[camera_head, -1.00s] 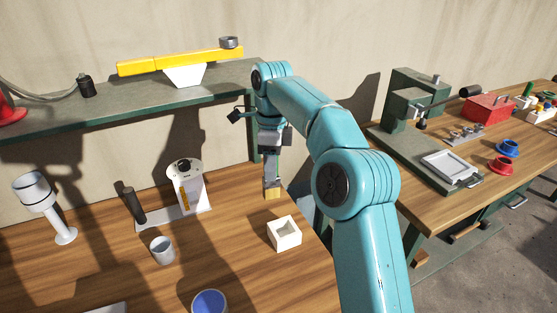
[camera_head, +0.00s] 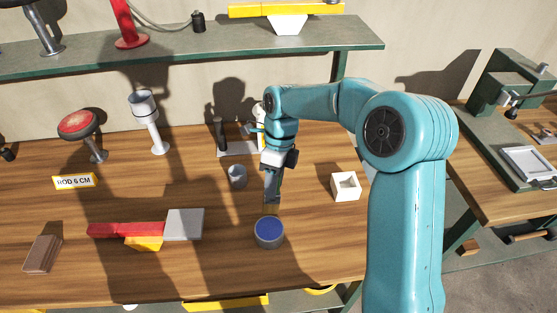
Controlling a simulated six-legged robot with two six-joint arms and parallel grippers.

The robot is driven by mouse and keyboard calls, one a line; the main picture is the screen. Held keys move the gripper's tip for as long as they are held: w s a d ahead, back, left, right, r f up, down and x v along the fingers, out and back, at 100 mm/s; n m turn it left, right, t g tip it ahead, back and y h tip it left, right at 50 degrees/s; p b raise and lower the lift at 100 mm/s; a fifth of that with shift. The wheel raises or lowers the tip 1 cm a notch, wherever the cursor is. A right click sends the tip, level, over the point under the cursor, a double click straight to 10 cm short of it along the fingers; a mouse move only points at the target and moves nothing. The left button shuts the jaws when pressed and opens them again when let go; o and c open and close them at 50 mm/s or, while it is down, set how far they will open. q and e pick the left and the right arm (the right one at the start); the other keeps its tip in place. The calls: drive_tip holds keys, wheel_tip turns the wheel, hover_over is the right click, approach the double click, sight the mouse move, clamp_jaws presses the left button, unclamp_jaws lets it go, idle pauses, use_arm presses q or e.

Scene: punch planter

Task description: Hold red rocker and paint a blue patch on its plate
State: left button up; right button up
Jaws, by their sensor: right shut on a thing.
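The red rocker (camera_head: 125,230) lies on the wooden bench at the lower left, over a yellow support (camera_head: 145,243). Its light grey plate (camera_head: 184,224) is at the right end, and no blue shows on it. A round pot of blue paint (camera_head: 269,231) stands to the right of the plate. My right gripper (camera_head: 273,178) points down above and behind the pot. My left gripper is out of view.
A brown block (camera_head: 42,253) lies at the far left. A red-topped stand (camera_head: 78,123) and a grey shelf (camera_head: 200,48) are behind. Bare wood surrounds the rocker.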

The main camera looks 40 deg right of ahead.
drive_tip(key=shift+s+a+r+p, duration=0.45)
drive_tip(key=shift+a+r+p, duration=0.25)
drive_tip(key=shift+a, duration=0.1)
drive_tip(key=shift+y, duration=0.3)
drive_tip(key=shift+d+f+b, duration=0.25)
drive_tip(key=shift+f+b, duration=0.05)
drive_tip(key=shift+f, duration=0.05)
drive_tip(key=f+b, duration=0.5)
drive_tip(key=shift+w+d+f, duration=0.15)
drive_tip(key=shift+d+f, duration=0.05)
drive_tip(key=shift+f, duration=0.15)
drive_tip(key=shift+a, duration=0.1)
drive_tip(key=shift+a+r, duration=0.1)
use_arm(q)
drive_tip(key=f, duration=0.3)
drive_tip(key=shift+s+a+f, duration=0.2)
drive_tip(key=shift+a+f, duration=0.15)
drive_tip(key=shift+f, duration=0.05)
